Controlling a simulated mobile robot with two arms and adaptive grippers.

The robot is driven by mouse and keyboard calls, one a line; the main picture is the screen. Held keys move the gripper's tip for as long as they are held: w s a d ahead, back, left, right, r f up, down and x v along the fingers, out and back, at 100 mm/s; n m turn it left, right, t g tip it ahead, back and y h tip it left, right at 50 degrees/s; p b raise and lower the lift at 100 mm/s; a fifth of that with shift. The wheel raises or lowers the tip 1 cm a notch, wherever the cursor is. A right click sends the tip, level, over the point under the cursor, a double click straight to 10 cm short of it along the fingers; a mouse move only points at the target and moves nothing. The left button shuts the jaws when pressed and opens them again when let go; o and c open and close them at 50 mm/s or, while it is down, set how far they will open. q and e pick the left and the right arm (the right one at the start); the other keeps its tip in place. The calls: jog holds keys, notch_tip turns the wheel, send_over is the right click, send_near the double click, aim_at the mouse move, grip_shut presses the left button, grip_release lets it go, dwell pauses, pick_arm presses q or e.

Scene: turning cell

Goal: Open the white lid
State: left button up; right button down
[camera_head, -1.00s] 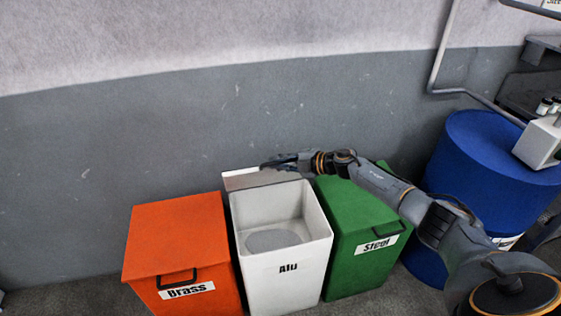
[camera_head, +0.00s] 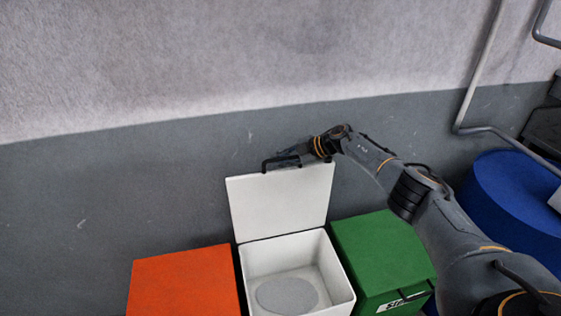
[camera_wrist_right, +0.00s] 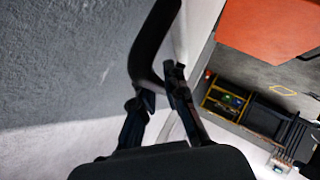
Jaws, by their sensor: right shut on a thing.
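The white lid (camera_head: 281,205) stands raised, about upright, at the back edge of the white bin (camera_head: 345,297) in the head view. The bin is open and a grey round patch shows on its floor. A black handle (camera_head: 268,164) sits on the lid's upper edge. My right gripper (camera_head: 285,160) is at this edge, shut on the handle. In the right wrist view the dark handle (camera_wrist_right: 150,45) runs up from between the fingers of my right gripper (camera_wrist_right: 158,95). My left gripper is not in view.
An orange bin (camera_head: 185,282) stands left of the white bin and a green bin (camera_head: 380,255) stands right of it. A blue drum (camera_head: 510,205) is at the right. A grey wall (camera_head: 120,200) rises close behind the bins.

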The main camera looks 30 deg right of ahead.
jog(key=shift+w, duration=0.3)
jog(key=c, duration=1.4)
grip_release()
jog(key=shift+o, duration=0.2)
jog(key=shift+d, duration=0.15)
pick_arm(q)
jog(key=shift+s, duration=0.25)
pick_arm(e)
jog(key=v, duration=1.1)
jog(key=shift+s+r, duration=0.25)
jog(key=shift+r, duration=0.1)
jog(key=shift+d, duration=0.15)
